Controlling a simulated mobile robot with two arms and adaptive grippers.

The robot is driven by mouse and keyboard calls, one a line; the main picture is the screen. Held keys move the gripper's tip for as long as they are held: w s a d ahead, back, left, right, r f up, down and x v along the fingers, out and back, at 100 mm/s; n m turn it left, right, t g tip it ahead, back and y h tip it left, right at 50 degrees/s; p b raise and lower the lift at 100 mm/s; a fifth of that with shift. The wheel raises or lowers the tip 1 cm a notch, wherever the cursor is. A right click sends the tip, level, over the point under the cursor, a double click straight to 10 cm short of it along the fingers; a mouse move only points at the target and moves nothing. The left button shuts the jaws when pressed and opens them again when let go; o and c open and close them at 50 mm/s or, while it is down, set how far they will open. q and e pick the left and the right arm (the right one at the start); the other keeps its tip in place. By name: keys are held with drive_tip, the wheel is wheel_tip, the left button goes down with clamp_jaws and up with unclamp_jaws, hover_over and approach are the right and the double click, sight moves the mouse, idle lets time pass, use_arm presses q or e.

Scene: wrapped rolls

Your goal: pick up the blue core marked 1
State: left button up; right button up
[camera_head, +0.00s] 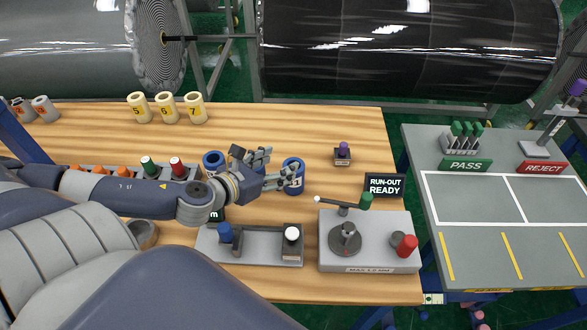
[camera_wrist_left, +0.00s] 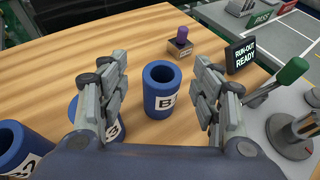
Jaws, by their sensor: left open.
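The blue core marked 1 (camera_head: 294,183) stands upright on the wooden table, its white label partly covered by a finger in the head view. In the left wrist view the blue core (camera_wrist_left: 160,94) stands between the two spread fingers, with clear gaps on both sides; its label shows a B and a partly cut digit. My left gripper (camera_head: 281,167) is open and empty, reaching over from the left beside the core. It also shows in the left wrist view (camera_wrist_left: 163,62). My right gripper is not in view.
Another blue core (camera_head: 212,160) stands left of my gripper. A purple-topped stamp (camera_head: 343,153) and the RUN-OUT READY sign (camera_head: 384,186) stand to the right. A grey fixture with a green-handled lever (camera_head: 365,202) is in front. Yellow cores (camera_head: 166,108) stand behind.

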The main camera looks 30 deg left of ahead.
use_arm(q)
drive_tip(key=f, duration=0.6)
drive_tip(key=shift+s+d+f, duration=0.15)
drive_tip(key=shift+s+d, duration=0.15)
drive_tip(key=shift+s, duration=0.1)
drive_tip(key=shift+x, duration=0.85)
drive_tip(key=shift+w+f, duration=0.25)
drive_tip(key=shift+w, duration=0.1)
drive_tip(key=shift+w+f, duration=0.1)
drive_tip(key=shift+w, duration=0.3)
drive_tip(key=p+x, duration=0.1)
drive_tip(key=x, duration=0.2)
drive_tip(key=shift+w+a+f, duration=0.1)
drive_tip(key=shift+w, duration=0.05)
drive_tip(key=shift+w+f, duration=0.25)
drive_tip(key=shift+w, duration=0.25)
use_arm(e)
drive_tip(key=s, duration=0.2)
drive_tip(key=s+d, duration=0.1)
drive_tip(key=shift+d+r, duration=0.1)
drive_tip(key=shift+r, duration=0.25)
use_arm(q)
drive_tip(key=shift+c, duration=0.3)
drive_tip(key=c, duration=0.9)
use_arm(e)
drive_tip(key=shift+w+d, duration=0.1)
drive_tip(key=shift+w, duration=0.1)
